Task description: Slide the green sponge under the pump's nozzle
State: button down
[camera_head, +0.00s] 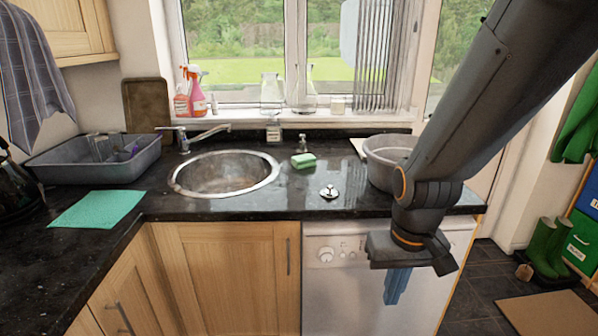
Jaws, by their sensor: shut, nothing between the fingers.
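The green sponge (303,160), with a pale lower layer, lies on the dark granite worktop just right of the round sink. A small metal pump (302,143) stands right behind the sponge. Whether its nozzle overhangs the sponge is too small to tell. My gripper (397,288) has blue fingers that point down and are shut with nothing between them. It hangs in front of the worktop's front edge, before the white appliance, well to the right of the sponge and nearer the camera.
A metal plug (329,192) lies on the worktop in front of the sponge. A grey basin (378,161) stands to the right, partly behind my arm. The steel sink (190,187) is to the left, with a labelled bottle (273,133) behind it. Worktop between sponge and basin is clear.

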aim_at(305, 161)
jog(key=u, duration=0.2)
jog(key=i, duration=1.15)
jog(key=z, duration=0.2)
